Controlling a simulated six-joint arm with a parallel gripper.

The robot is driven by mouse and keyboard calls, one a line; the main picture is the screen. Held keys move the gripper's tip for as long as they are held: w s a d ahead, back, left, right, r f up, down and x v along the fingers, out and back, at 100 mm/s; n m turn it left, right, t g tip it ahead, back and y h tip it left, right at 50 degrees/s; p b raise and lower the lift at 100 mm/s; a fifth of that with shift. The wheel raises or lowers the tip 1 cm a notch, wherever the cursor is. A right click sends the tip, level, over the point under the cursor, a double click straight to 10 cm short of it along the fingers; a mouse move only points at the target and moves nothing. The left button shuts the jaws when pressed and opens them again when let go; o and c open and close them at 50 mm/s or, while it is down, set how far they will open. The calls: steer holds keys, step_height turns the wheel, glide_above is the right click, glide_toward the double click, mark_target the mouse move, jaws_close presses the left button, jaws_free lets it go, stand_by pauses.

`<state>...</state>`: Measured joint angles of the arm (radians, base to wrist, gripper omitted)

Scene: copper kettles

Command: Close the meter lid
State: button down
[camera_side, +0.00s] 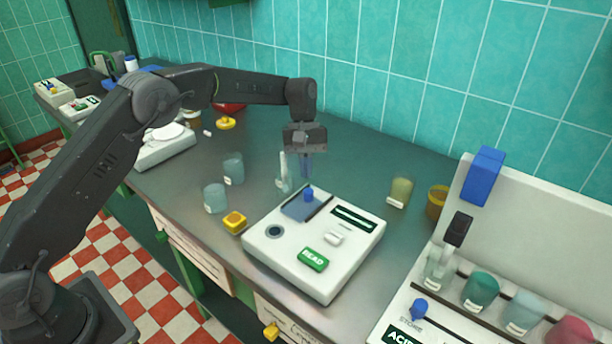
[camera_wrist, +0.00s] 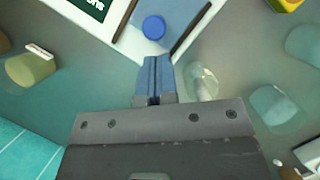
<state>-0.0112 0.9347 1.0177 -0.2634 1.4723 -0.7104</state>
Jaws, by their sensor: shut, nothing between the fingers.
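The meter (camera_side: 340,265) is a white box on the bench in the side view, with a green READ button and a dark round opening (camera_side: 275,232) at its left. A blue-grey lid panel (camera_side: 297,211) lies flat at the meter's back, beside a dark rail. A blue knob (camera_side: 308,195) stands on it; the knob also shows in the wrist view (camera_wrist: 153,27). The round opening is uncovered. My gripper (camera_side: 306,176) is shut and empty, pointing down just behind and above the knob. Its blue fingers (camera_wrist: 153,65) appear apart from the knob in the wrist view.
A glass with a pale stick (camera_side: 284,180) stands close left of my gripper. More glasses (camera_side: 233,168) and a yellow block (camera_side: 235,222) are left of the meter. A yellowish cup (camera_side: 400,190) is to the right; a bottle rack (camera_side: 480,300) stands at front right.

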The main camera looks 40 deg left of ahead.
steer(key=shift+x, duration=1.05)
steer(key=shift+s, duration=4.4)
steer(key=shift+r, duration=0.1)
